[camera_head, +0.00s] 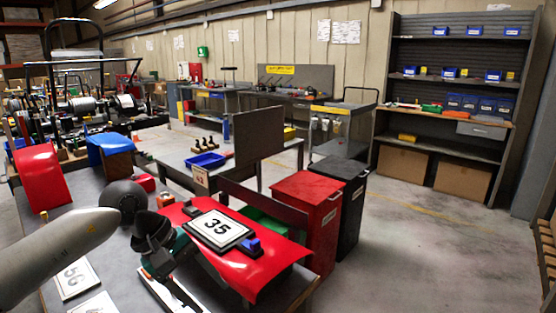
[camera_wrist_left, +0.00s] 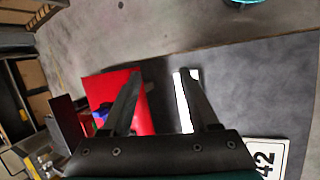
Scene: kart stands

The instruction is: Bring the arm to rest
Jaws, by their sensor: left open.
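My left arm (camera_head: 60,250) reaches in from the left in the head view, over the dark workbench top. My left gripper (camera_head: 175,292) points down and forward there, beside the red panel (camera_head: 265,262). In the left wrist view its two fingers (camera_wrist_left: 158,76) are spread apart with nothing held between them. The red panel (camera_wrist_left: 112,88) lies left of and behind the fingers, and a white strip (camera_wrist_left: 183,108) shows between them on the grey surface. My right gripper is in neither view.
White number plates (camera_head: 75,278) lie on the bench at left. A red bin (camera_head: 308,215) and a black bin (camera_head: 350,190) stand beyond the bench.

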